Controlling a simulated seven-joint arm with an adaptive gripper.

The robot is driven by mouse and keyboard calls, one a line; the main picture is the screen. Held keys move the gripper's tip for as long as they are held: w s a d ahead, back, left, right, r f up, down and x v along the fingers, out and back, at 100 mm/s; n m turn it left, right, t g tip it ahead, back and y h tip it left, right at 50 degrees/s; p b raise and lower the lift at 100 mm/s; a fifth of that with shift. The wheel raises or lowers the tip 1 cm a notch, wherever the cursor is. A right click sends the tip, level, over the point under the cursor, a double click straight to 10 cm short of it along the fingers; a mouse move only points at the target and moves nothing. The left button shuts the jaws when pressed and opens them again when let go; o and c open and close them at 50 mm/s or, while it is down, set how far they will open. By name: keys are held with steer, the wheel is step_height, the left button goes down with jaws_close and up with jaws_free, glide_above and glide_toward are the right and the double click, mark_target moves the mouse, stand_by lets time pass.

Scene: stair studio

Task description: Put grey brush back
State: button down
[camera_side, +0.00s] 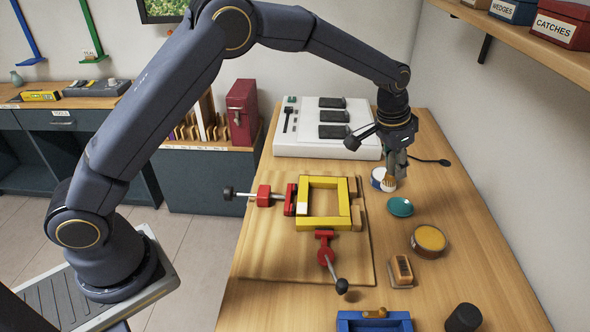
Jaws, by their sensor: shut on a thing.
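My gripper (397,165) is at the right rear of the wooden bench, pointing down. Its fingers are shut on the grey brush, whose handle is mostly hidden between them. A pale tan tip, which looks like the bristles of the brush (388,184), shows just below the fingers. It overlaps a small white pot with a blue band (377,178). I cannot tell whether the tip is inside the pot or in front of it. A teal round lid (400,207) lies on the bench just in front of the pot.
A yellow frame (325,223) sits on a board between red clamps (325,255). An orange-topped tin (429,240), a brown block-like thing (402,271), a black cylinder (464,318) and a blue tray (347,323) stand nearer. A white machine (318,146) is behind. Shelf (530,38) overhangs at upper right.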

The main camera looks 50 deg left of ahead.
steer(key=w+f, duration=0.2)
steer(key=w+d+f, duration=0.1)
steer(key=w+f, duration=0.4)
steer(key=shift+d, duration=0.3)
steer(key=shift+s+f, duration=0.1)
steer(key=shift+f, duration=1.35)
steer(key=shift+f, duration=0.1)
steer(key=c, duration=0.9)
jaws_free()
